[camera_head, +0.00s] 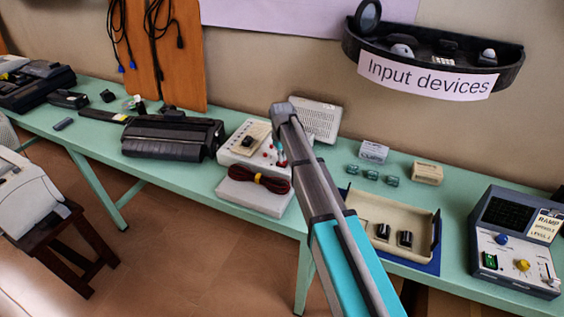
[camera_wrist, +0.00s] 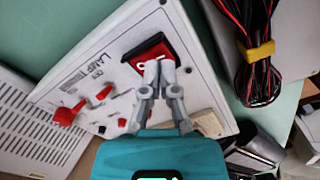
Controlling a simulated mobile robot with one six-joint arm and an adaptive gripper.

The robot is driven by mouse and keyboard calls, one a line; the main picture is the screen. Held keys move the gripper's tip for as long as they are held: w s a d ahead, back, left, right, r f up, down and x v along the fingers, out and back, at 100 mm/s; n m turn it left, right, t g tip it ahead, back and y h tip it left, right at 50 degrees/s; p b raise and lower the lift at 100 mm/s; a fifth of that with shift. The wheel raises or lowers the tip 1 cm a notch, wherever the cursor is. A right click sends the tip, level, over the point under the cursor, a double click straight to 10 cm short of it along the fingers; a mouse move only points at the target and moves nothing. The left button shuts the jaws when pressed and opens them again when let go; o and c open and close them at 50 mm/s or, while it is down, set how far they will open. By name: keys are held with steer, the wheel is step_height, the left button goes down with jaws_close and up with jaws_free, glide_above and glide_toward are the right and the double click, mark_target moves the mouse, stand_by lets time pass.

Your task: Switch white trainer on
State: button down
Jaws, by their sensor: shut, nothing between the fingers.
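The white trainer (camera_head: 240,157) is a pale box with a sloped panel on the green table, partly behind my arm in the head view. In the wrist view its panel (camera_wrist: 120,60) carries the word LAMP, several red parts and a red rocker switch (camera_wrist: 150,54) in a black frame. My gripper (camera_wrist: 159,68) is shut and empty, its fingertips over the switch's lower edge. I cannot tell whether they touch it or whether the switch is on. In the head view my gripper (camera_head: 281,156) is small, at the trainer's right side.
A white box with a red-black cable bundle (camera_head: 262,180) lies in front of the trainer. A vented white box (camera_head: 320,121) stands behind. A beige tray (camera_head: 415,218) and a grey RAMP trainer (camera_head: 517,240) are to the right, a black device (camera_head: 172,137) to the left.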

mark_target(282, 164)
steer(key=shift+f+b, duration=0.65)
stand_by(0.6)
steer(key=shift+r, duration=0.1)
steer(key=shift+r+p, duration=3.45)
steer(key=shift+p, duration=0.1)
steer(key=shift+s+d, duration=0.1)
steer(key=shift+s, duration=0.05)
steer(key=s+d+m, duration=0.8)
steer(key=s+d, duration=1.4)
steer(key=s, duration=0.3)
steer(key=shift+s, duration=0.4)
